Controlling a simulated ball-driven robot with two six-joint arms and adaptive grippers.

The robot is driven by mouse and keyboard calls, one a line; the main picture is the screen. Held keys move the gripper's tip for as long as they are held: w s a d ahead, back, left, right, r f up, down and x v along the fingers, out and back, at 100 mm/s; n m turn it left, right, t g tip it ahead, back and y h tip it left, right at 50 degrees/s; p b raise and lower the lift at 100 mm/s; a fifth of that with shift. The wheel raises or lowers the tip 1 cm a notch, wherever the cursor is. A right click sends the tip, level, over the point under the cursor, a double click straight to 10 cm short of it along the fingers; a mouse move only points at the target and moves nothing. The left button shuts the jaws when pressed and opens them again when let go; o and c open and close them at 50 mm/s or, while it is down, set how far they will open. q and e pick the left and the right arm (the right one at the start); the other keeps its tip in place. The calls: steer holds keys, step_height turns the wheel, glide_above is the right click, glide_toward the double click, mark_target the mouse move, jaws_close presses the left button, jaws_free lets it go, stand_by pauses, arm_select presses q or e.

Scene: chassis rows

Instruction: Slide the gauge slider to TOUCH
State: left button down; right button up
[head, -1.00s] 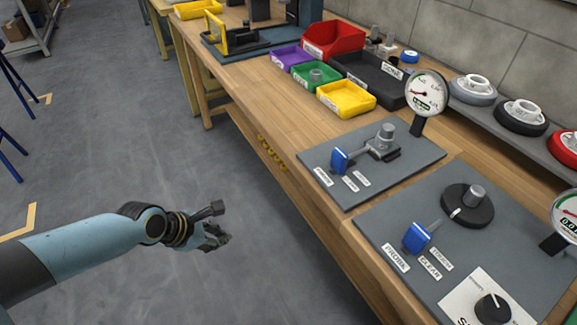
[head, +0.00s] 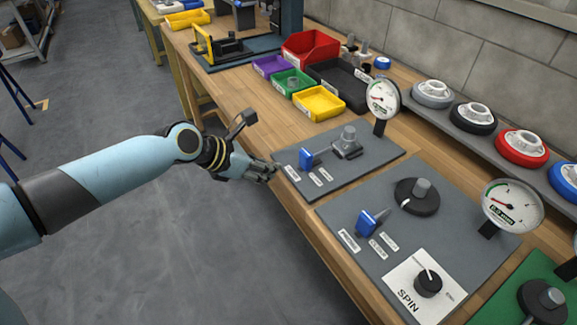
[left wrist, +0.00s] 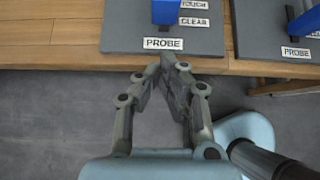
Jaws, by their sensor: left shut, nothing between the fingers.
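The far grey gauge panel (head: 350,175) carries a blue slider block (head: 306,157) on a rod, pointing at a grey post. In the left wrist view, this blue block (left wrist: 165,12) stands behind the PROBE label (left wrist: 163,43). It is beside the CLEAR label (left wrist: 193,21), with the TOUCH label (left wrist: 193,4) farther back. My left gripper (head: 268,174) is shut and empty at the bench's front edge, just short of that panel. In the left wrist view its fingertips (left wrist: 172,60) point at the PROBE label, apart from the block. My right gripper is out of view.
A nearer panel has a similar blue slider (head: 367,222) and a SPIN knob (head: 428,283). Round dial gauges (head: 383,98) stand behind the panels. Coloured bins (head: 320,103) are farther along the bench. Floor left of the bench is clear.

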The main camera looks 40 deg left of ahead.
mark_target(301, 155)
arm_select(q)
steer(key=w, duration=0.1)
steer(key=w+d+f, duration=0.1)
steer(key=w, duration=0.1)
steer(key=w+d, duration=0.1)
steer(key=w, duration=0.1)
steer(key=shift+f, duration=0.15)
steer(key=w, duration=0.1)
steer(key=w+d, duration=0.1)
steer(key=w, duration=0.1)
steer(key=shift+w+d+p, duration=0.2)
steer(key=shift+p, duration=0.1)
steer(key=shift+w, duration=0.1)
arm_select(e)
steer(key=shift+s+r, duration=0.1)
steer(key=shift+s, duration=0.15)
